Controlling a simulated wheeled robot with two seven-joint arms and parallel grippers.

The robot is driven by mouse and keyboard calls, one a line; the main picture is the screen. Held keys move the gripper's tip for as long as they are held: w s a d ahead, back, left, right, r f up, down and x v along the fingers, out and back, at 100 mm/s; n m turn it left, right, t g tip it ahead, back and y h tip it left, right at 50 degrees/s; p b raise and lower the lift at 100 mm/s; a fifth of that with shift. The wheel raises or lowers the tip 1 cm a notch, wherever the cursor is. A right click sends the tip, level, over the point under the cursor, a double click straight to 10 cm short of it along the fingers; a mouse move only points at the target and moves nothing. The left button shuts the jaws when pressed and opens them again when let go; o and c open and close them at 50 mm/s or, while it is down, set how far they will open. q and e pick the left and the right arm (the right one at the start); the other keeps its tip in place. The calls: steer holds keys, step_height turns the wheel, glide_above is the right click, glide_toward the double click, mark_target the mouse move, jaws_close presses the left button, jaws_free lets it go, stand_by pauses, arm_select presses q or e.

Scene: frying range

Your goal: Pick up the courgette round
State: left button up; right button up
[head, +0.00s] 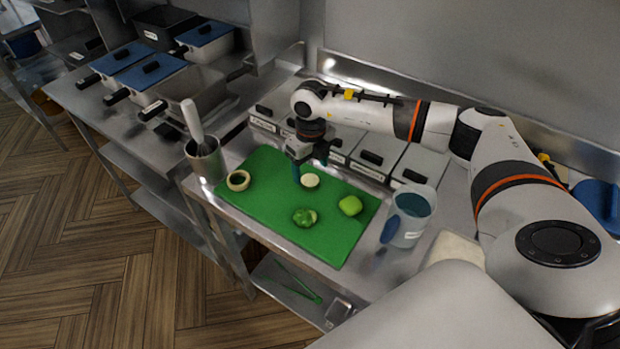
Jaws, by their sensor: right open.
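The courgette round looks to be the small pale disc (310,181) lying flat on the green cutting board (262,217), near the board's back edge. My right gripper (310,171) points down just behind and above this disc. Its blue-tipped fingers are apart, and I see nothing between them. One finger comes down at the disc's left side; I cannot tell whether it touches. My left gripper is out of view.
On the board also lie a pale ring (238,180), a dark green lumpy vegetable (304,217) and a light green one (350,205). A utensil pot (206,163) stands left, a clear jug (409,217) right. Lidded containers (373,160) line the back.

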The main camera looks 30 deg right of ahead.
mark_target(310, 179)
step_height(310, 179, down, 3)
steer(key=shift+w+f+p, duration=0.15)
steer(key=shift+f+p, duration=0.05)
steer(key=shift+p, duration=0.55)
steer(key=shift+f, duration=0.4)
steer(key=shift+c, duration=0.3)
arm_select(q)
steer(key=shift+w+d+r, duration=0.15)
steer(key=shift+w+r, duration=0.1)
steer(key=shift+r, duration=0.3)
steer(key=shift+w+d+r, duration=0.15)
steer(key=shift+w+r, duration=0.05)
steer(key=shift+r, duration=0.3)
arm_select(e)
steer(key=c, duration=0.8)
